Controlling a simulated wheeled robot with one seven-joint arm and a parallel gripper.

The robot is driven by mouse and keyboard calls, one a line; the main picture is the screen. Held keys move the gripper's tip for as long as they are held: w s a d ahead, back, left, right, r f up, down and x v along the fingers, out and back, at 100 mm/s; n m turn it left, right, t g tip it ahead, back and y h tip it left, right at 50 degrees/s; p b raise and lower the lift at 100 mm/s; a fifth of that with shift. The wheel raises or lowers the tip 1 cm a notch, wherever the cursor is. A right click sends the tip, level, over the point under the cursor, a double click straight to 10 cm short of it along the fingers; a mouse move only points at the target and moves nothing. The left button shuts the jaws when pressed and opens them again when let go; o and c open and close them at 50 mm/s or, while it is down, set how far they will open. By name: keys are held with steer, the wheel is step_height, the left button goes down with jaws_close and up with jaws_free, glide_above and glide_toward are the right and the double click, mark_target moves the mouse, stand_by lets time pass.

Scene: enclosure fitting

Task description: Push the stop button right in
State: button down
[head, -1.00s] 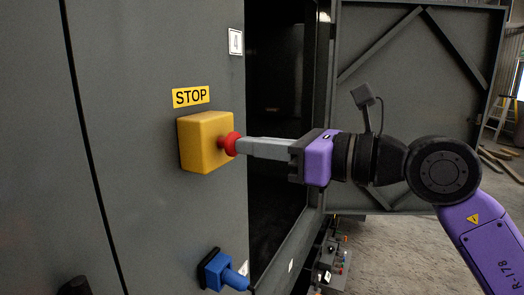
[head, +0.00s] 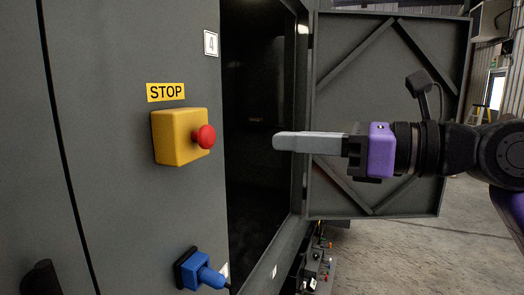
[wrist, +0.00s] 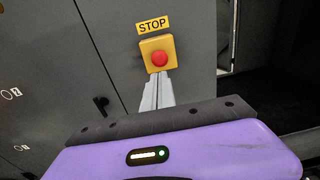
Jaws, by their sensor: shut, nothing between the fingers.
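The red stop button (head: 205,136) sits on the right face of a yellow box (head: 178,140) on the grey cabinet front, under a yellow STOP label (head: 166,91). Its red head stands out from the box. My gripper (head: 276,141) is shut and empty, level with the button and to its right, with a clear gap between. In the wrist view the red button (wrist: 159,59) and yellow box (wrist: 148,43) lie straight beyond my shut fingertips (wrist: 160,76). How far the button is pressed in cannot be told.
A blue plug connector (head: 203,272) juts from the cabinet below the box. The cabinet's dark opening (head: 262,110) lies behind my fingers, with its open door (head: 380,120) behind my wrist. Floor shows at the right.

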steer(key=shift+v, duration=1.4)
steer(key=shift+r, duration=0.1)
